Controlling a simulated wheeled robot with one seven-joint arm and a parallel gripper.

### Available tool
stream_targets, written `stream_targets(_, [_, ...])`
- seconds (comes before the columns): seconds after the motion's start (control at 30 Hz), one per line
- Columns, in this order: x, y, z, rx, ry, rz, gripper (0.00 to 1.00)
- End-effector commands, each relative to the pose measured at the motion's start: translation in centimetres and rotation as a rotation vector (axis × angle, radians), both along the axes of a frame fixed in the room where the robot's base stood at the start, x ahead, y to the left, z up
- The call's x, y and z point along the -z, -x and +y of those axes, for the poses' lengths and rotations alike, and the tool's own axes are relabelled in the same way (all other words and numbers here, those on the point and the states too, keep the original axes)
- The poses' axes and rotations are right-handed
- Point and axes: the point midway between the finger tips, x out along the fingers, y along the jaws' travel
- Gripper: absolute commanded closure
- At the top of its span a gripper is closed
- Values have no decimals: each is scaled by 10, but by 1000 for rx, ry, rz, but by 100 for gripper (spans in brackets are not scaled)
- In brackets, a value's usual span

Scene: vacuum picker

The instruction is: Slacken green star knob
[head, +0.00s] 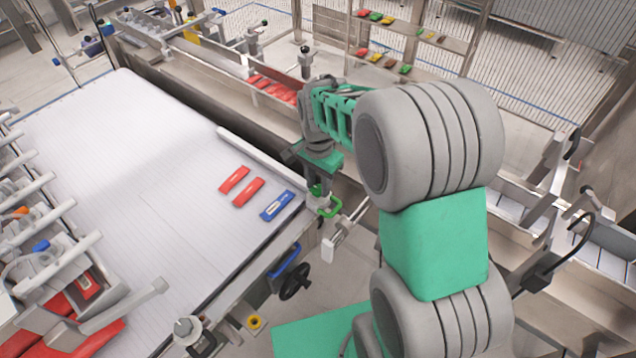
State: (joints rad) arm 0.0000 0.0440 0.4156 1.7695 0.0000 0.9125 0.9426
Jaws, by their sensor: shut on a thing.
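My gripper (317,184) points down at the right edge of the white conveyor, at the end of my green and grey arm. It is shut on a small green part, which looks like the green star knob (316,190). The jaws hide most of the knob, and its star shape is too small to make out. A green clamp piece (331,207) shows just below and right of the jaws, beside a pale bracket (337,243).
Red packs (234,179) and a blue pack (277,205) lie on the white conveyor (140,180) left of my gripper. A pale guide rail (255,155) runs close behind it. A black handwheel (295,282) and blue handle (285,262) are below. Metal bins (600,255) stand right.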

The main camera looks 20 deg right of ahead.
Motion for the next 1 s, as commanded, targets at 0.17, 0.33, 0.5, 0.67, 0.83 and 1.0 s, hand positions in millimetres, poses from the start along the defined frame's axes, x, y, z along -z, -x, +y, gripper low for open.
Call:
stream_targets(0.17, [0,0,0,0,0,0,100])
stream_targets(0.33, [0,0,0,-7,0,0,100])
stream_targets(0.5, [0,0,0,-46,0,0,100])
stream_targets(0.67, [1,0,0,-126,0,0,100])
stream_targets(0.83, [1,0,0,-257,0,-1,100])
stream_targets(1.0, [1,0,0,-416,0,-1,100])
